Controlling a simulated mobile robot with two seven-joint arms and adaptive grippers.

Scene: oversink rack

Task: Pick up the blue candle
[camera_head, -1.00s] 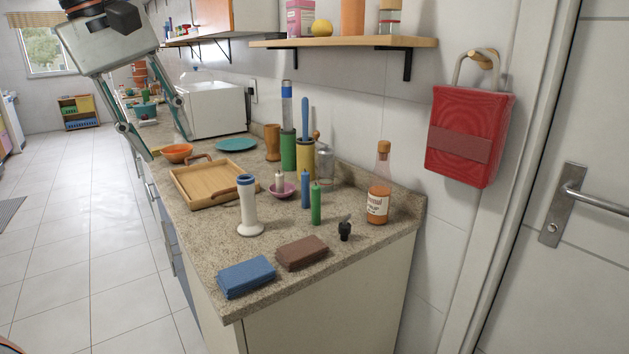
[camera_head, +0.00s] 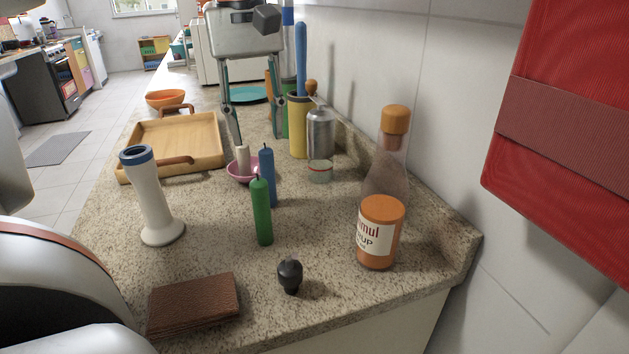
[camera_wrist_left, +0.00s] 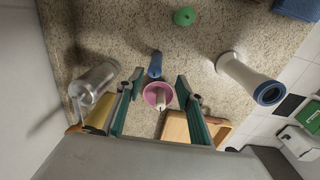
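The blue candle (camera_head: 267,178) stands upright on the granite counter, partly behind the green candle (camera_head: 262,212). In the left wrist view the blue candle (camera_wrist_left: 155,64) appears near the fingertips, toward the gap between them. My left gripper (camera_head: 255,142) is open, fingers pointing down, above and behind the blue candle in the head view. No contact with the candle shows. A pink bowl (camera_head: 237,173) with a white candle (camera_head: 243,158) is beside the blue candle; it also lies between the fingers in the left wrist view (camera_wrist_left: 149,97). My right gripper is not in view.
A syrup bottle (camera_head: 380,235) stands at the right, a black stopper (camera_head: 290,275) in front. A white and blue holder (camera_head: 150,200) and a wooden tray (camera_head: 180,135) are at left. A glass jar (camera_head: 320,135) and yellow canister (camera_head: 299,130) stand behind right.

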